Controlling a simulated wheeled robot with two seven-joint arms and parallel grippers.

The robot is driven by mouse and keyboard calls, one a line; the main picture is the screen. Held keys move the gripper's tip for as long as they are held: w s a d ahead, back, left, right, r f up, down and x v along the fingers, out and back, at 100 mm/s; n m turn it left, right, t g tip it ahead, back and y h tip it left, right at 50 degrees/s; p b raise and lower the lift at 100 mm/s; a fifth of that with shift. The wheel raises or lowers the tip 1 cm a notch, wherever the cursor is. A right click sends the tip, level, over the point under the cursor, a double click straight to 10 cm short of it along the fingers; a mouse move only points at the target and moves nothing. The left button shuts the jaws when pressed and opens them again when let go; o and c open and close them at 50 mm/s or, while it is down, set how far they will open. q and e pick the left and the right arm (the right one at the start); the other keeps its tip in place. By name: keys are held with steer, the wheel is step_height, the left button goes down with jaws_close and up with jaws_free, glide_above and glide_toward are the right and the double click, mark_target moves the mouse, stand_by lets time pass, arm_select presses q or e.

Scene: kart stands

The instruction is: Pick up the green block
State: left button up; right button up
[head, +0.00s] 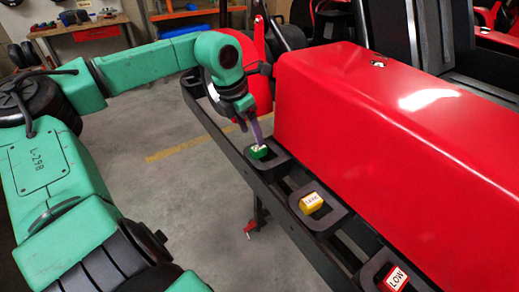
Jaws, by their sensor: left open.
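The green block (258,152) sits in the farthest of the black holders (279,161) on a dark rail beside the red kart body. A pale label shows on its top. My left gripper (252,136) points down from my green arm, with its fingertips just above or at the block. It is open. Whether the fingers touch the block or straddle it, I cannot tell. My right gripper is not in view.
A yellow block (311,203) and a red block labelled LOW (396,279) sit in nearer holders along the same rail. The large red body (370,130) rises close on the right. Grey floor lies open left of the rail. A workbench (85,30) stands far back.

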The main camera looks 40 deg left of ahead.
mark_target(257, 148)
arm_select(q)
steer(key=x, duration=0.5)
steer(key=shift+s+d+p, duration=0.1)
steer(key=shift+d+p, duration=0.15)
steer(key=shift+p, duration=0.15)
steer(key=shift+f, duration=0.15)
jaws_close()
